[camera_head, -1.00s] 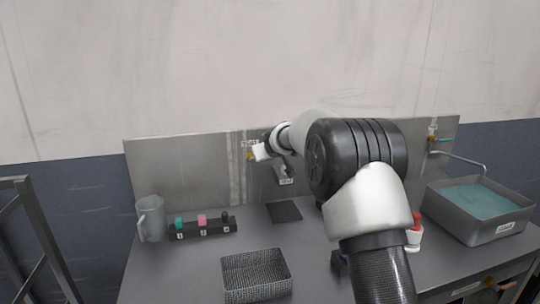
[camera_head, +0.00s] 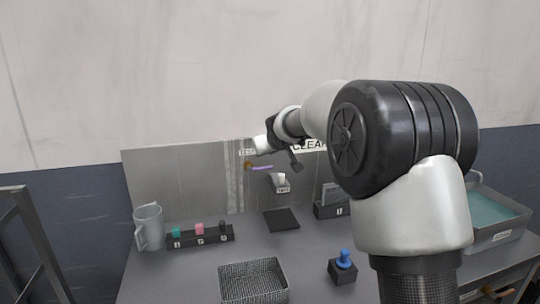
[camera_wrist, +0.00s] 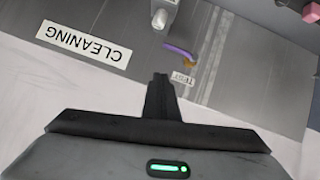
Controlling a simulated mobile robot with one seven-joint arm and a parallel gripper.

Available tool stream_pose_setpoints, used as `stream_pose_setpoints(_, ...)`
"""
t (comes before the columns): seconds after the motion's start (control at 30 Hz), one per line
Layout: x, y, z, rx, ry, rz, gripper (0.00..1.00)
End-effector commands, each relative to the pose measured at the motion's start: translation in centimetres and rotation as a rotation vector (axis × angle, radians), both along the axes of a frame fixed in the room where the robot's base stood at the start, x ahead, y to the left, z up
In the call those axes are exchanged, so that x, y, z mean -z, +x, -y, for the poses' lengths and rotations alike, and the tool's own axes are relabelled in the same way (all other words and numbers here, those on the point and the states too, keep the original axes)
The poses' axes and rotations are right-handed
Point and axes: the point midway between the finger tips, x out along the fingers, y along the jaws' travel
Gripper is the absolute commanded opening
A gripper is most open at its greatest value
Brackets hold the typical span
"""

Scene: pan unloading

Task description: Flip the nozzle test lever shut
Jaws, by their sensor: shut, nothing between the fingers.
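The test lever (camera_head: 262,167) is a thin purple handle on a brass valve, on the grey back panel beside the "TEST" label (camera_head: 247,152). It lies nearly level and points right from the valve in the head view. The lever (camera_wrist: 178,50) also shows above my fingers in the wrist view, with the brass valve at its right end. My gripper (camera_head: 297,168) is shut and empty, up and to the right of the lever in the head view. My gripper (camera_wrist: 159,78) in the wrist view shows its fingers together, apart from the lever.
A white nozzle unit (camera_head: 280,180) sits on the panel below the lever. A "CLEANING" sign (camera_wrist: 84,44) is beside it. The bench holds a jug (camera_head: 149,228), a rack (camera_head: 201,238), a mesh basket (camera_head: 253,281), a blue-topped block (camera_head: 343,268) and a basin (camera_head: 503,237) of teal liquid.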

Motion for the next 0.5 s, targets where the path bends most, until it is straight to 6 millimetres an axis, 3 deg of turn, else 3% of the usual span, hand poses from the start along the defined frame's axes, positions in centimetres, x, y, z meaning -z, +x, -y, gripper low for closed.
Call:
stream_pose_setpoints(0.2,-1.3,-2.0,0.4,0.001,0.002,0.0,0.0)
stream_pose_setpoints(0.5,-1.4,-2.2,0.5,0.001,0.001,-0.001,0.0)
